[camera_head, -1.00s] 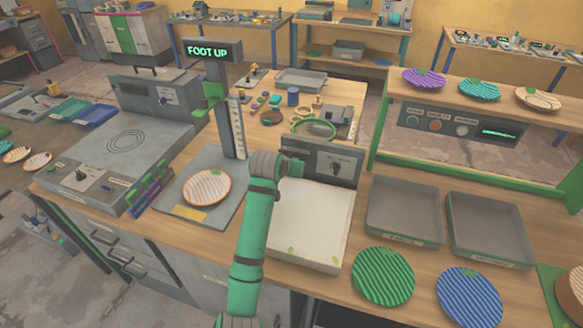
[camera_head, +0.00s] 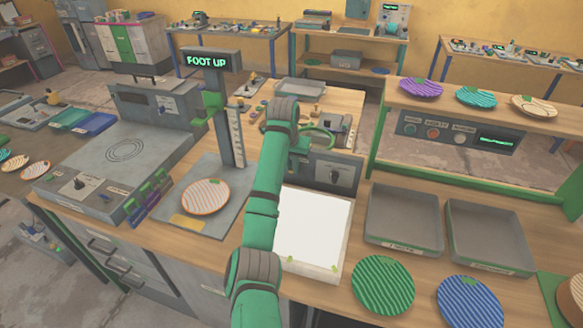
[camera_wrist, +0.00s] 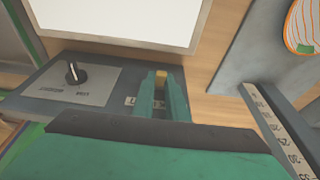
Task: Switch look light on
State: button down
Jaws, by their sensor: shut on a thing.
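The look light's panel (camera_head: 312,228) is bright white in the head view, right of my arm. Its bright surface (camera_wrist: 120,18) also shows at the top of the wrist view. Behind the panel stands its grey control box (camera_head: 338,172) with a black knob (camera_wrist: 73,73). My gripper (camera_wrist: 163,84) is over the box's other end, beside a partly covered label. Its green fingers are closed around a small yellow piece (camera_wrist: 160,75), apparently a switch lever. How the lever is tilted is hard to tell.
A striped plate (camera_head: 205,196) lies left of my arm on the gauge stand, whose upright scale (camera_head: 236,138) is close by. Two grey trays (camera_head: 402,220) and (camera_head: 488,238) stand to the right.

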dwell(0.4)
jog(key=c, duration=1.8)
grip_release()
jog(key=shift+o, duration=0.2)
jog(key=shift+r, duration=0.1)
jog(key=v, duration=1)
jog(key=shift+r, duration=0.25)
